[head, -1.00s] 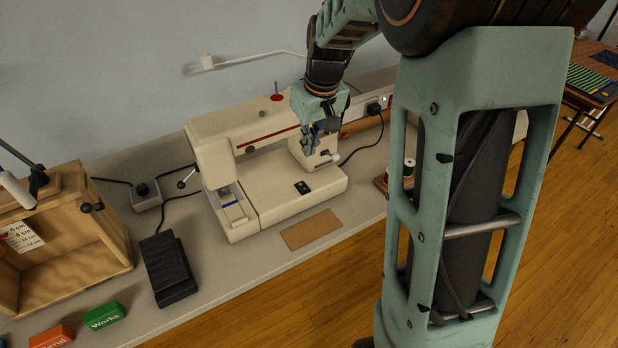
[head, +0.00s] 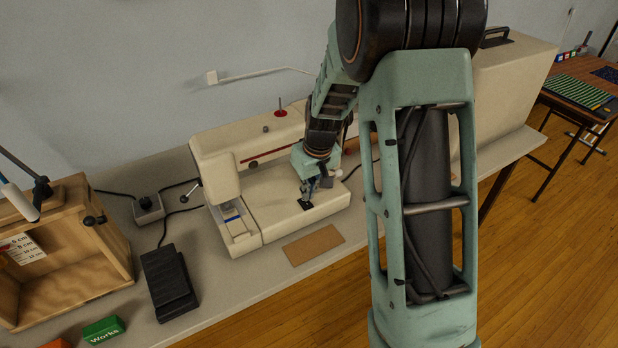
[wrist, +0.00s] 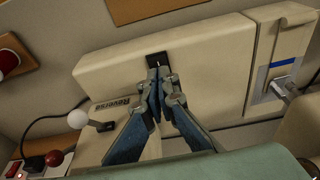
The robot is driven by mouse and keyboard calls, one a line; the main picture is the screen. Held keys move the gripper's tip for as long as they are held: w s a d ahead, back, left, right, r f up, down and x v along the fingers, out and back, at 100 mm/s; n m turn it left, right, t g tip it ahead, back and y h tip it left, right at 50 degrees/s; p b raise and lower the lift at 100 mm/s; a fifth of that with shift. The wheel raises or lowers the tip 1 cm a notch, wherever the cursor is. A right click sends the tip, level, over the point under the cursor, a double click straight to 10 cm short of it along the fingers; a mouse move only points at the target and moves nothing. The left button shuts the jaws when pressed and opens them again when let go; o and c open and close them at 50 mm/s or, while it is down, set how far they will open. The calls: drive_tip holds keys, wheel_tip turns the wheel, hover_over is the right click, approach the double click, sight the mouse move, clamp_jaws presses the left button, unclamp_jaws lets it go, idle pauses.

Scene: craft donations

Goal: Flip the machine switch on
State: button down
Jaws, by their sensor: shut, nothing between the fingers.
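The cream sewing machine (head: 272,215) stands on the bench. Its small black switch (head: 304,206) is set in the flat bed, near the front right; it also shows in the wrist view (wrist: 157,58). My gripper (head: 308,200) points down at the switch. In the wrist view its closed, empty fingertips (wrist: 160,74) are right at the switch's near edge. I cannot tell whether they touch it. The fingers partly cover the switch, so its position is unclear. A white-knobbed lever (wrist: 78,118) beside a "Reverse" label sits left of my fingers in the wrist view.
A brown card (head: 314,245) lies before the machine. A black pedal (head: 168,282) and a wooden box (head: 75,265) are to the left. A large cream case (head: 510,85) stands right, behind my arm.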

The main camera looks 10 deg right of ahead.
sight(308, 205)
drive_tip(key=shift+s+f, duration=0.1)
drive_tip(key=shift+f, duration=0.9)
drive_tip(key=shift+f, duration=0.1)
drive_tip(key=shift+s+d+f+b, duration=0.15)
drive_tip(key=shift+f+b, duration=0.35)
drive_tip(key=shift+b, duration=0.3)
drive_tip(key=shift+r, duration=0.2)
drive_tip(key=shift+w+a+r+p, duration=0.3)
drive_tip(key=shift+w+r+p, duration=0.05)
drive_tip(key=shift+w, duration=0.3)
